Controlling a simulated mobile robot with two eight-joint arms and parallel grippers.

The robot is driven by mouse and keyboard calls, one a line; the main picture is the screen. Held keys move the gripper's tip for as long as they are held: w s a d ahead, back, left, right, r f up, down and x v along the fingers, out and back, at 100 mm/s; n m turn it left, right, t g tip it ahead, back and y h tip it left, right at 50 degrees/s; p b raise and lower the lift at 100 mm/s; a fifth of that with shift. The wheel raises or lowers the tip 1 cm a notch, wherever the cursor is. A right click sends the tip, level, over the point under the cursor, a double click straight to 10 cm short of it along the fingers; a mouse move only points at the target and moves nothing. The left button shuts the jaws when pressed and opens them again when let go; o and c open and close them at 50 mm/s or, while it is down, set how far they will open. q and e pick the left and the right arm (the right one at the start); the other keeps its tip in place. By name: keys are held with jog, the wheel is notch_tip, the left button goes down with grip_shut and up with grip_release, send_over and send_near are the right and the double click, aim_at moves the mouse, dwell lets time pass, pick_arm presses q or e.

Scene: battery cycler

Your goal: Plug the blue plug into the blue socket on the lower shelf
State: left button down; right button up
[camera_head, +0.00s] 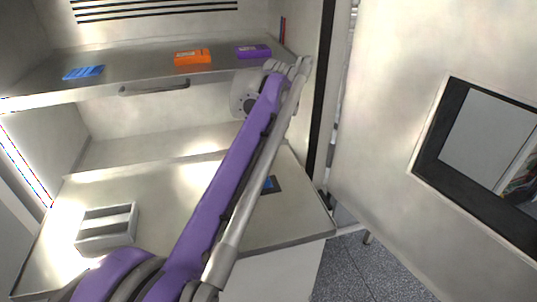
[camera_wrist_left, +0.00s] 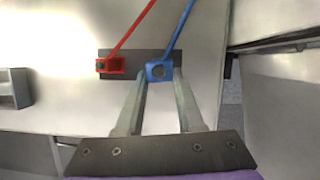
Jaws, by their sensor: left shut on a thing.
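The blue plug (camera_wrist_left: 158,71), with a blue cable running up from it, is between the fingertips of my left gripper (camera_wrist_left: 159,76) in the left wrist view. My left gripper is shut on it. Behind it is a dark plate (camera_wrist_left: 136,53) on the lower shelf (camera_head: 165,190). The plug is over the plate's right part and hides the blue socket; I cannot tell whether it is seated. In the head view the dark plate (camera_head: 278,185) shows a blue patch, partly covered by my left arm. My left fingers are hidden there. My right gripper is out of view.
A red plug (camera_wrist_left: 111,66) with a red cable is at the plate's left part, close to my left finger. A grey slotted holder (camera_head: 107,228) stands on the lower shelf. Blue (camera_head: 84,72), orange (camera_head: 193,57) and purple (camera_head: 254,51) blocks lie on the upper shelf. An open door (camera_head: 400,100) stands right.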

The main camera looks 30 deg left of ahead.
pick_arm(q)
jog(key=shift+w+a+r+m, duration=0.15)
jog(key=shift+a+m, duration=0.05)
jog(key=shift+m, duration=0.4)
jog(key=shift+t, duration=0.3)
notch_tip(320, 180, down, 6)
jog(key=b, duration=0.3)
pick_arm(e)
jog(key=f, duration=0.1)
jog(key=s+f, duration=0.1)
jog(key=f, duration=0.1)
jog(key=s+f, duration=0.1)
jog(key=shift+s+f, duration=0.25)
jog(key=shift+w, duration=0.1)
pick_arm(q)
jog(key=shift+d, duration=0.1)
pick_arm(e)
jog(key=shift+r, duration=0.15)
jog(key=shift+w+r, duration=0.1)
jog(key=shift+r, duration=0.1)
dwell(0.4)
pick_arm(q)
jog(key=shift+f+b, duration=0.35)
jog(key=shift+f, duration=1.15)
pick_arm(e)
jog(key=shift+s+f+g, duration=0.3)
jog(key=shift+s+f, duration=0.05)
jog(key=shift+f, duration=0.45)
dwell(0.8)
